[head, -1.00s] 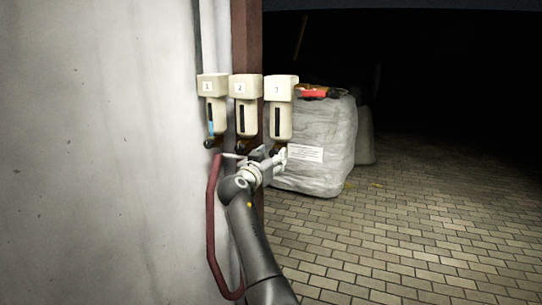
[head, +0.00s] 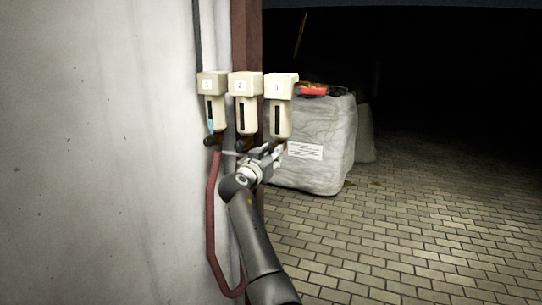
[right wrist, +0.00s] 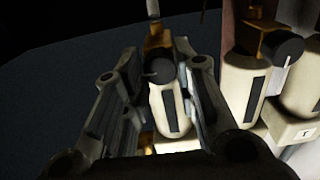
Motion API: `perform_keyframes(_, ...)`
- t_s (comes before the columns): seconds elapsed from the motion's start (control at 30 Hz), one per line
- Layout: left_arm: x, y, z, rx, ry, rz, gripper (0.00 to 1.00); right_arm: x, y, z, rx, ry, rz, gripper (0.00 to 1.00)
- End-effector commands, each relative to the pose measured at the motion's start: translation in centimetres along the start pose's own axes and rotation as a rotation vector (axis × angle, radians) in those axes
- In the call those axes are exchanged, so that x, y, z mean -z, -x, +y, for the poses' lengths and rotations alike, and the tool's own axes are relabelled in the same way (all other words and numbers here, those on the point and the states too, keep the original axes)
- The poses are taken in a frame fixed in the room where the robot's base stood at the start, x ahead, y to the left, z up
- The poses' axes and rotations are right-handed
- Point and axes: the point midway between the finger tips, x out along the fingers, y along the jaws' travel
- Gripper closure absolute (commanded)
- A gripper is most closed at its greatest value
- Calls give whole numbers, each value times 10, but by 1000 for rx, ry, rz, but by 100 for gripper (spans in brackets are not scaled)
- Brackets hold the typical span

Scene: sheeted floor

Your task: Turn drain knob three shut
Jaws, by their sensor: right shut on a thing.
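Three cream drain units hang in a row on the wall in the head view, labelled 1 (head: 207,86), 2 (head: 243,86) and 3 (head: 281,88). My right gripper (head: 277,149) is at the bottom of unit three. In the right wrist view its two fingers stand on either side of the dark round drain knob three (right wrist: 160,70), and the gripper is shut on it. A thin pointer on this knob points to the left there. The head view mostly hides this knob behind the gripper. My left gripper is not in view.
Beside it in the right wrist view is another dark knob (right wrist: 283,46) with a pale pointer. A dark red hose (head: 213,215) hangs below unit one, close to my right arm. A wrapped bale (head: 325,165) stands behind on the paving, which is open to the right.

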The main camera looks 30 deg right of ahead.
Motion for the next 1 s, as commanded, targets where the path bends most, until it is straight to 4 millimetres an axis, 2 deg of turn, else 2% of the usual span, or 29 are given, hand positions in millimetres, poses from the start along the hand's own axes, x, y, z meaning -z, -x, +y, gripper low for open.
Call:
perform_keyframes(0.17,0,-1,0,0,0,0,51,-1,0,0,-1,76,-1,97)
perform_keyframes(0.47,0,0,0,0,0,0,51,0,0,0,-1,322,-1,97)
perform_keyframes(1.0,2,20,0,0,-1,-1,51,1,0,0,1,838,-1,97)
